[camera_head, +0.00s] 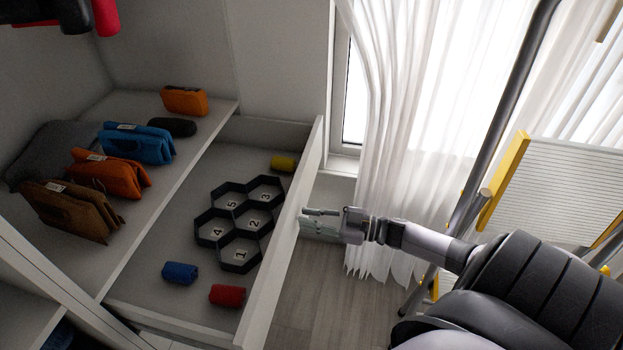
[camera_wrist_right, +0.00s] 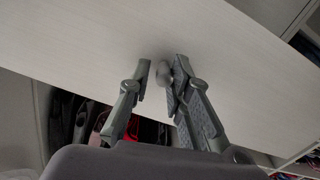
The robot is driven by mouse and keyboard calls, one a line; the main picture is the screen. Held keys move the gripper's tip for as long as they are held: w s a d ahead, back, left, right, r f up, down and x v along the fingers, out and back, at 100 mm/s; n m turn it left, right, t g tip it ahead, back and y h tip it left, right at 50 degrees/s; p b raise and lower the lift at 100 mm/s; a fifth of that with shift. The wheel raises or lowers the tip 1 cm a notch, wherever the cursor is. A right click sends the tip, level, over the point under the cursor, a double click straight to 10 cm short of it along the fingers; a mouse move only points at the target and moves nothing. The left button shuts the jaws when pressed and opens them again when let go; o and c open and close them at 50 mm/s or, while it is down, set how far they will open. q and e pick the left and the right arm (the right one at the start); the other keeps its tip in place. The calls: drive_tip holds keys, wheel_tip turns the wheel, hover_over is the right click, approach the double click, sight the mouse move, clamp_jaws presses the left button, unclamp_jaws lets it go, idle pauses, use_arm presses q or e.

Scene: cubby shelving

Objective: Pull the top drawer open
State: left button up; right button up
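The top drawer (camera_head: 283,238) stands pulled out from the white cubby shelving, its inside showing from above in the head view. Its pale front panel (camera_wrist_right: 100,35) fills much of the right wrist view. A small round grey knob (camera_wrist_right: 163,73) is on that panel. My right gripper (camera_head: 312,219) is at the outer face of the drawer front. In the wrist view its fingers (camera_wrist_right: 160,85) are apart on either side of the knob, with a gap to the left finger; contact with the right finger is unclear. My left gripper is out of view.
The drawer holds a black hexagon organizer (camera_head: 240,222) and blue (camera_head: 180,273), red (camera_head: 227,295) and yellow (camera_head: 284,163) rolls. Several pouches (camera_head: 137,145) lie on the shelf above. A ladder (camera_head: 560,185) and curtain (camera_head: 410,130) stand to the right. Wood floor (camera_head: 325,300) is clear before the drawer.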

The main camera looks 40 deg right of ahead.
sight(297, 199)
drive_tip(key=shift+s+a+f, duration=0.2)
drive_tip(key=shift+s+a, duration=0.05)
drive_tip(key=shift+a, duration=0.1)
drive_tip(key=r, duration=0.2)
drive_tip(key=w+r, duration=0.1)
drive_tip(key=r, duration=0.1)
drive_tip(key=d+r, duration=0.1)
drive_tip(key=r, duration=0.1)
drive_tip(key=shift+w+d, duration=0.1)
drive_tip(key=shift+w, duration=0.1)
drive_tip(key=r, duration=0.3)
drive_tip(key=s+r, duration=0.1)
drive_tip(key=shift+a+r, duration=0.25)
drive_tip(key=shift+r, duration=0.05)
